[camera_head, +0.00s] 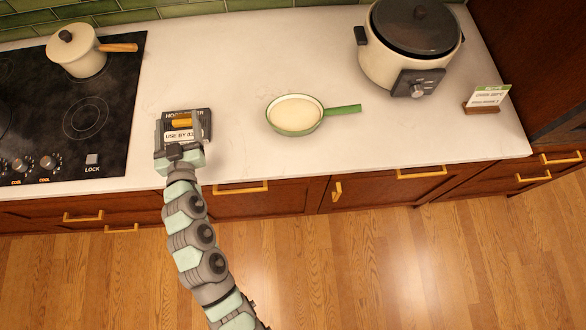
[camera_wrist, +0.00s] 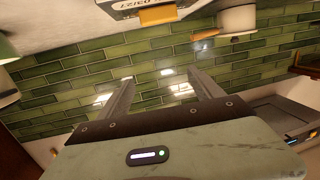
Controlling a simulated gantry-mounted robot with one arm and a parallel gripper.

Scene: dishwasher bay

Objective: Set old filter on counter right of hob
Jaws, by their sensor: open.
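The old filter (camera_head: 202,114) is a dark flat piece with a yellow tab and a white label reading "USE BY 03". It appears to rest on the white counter (camera_head: 235,75), just right of the black hob (camera_head: 115,118). The filter's label and tab (camera_wrist: 157,16) show at that view's top edge, beyond the fingertips.
A cream pot (camera_head: 80,52) with a wooden handle stands on the hob. A green pan (camera_head: 295,115) sits right of the filter. A large cooker (camera_head: 408,50) and a small sign (camera_head: 487,97) stand farther right. Counter behind the filter is clear.

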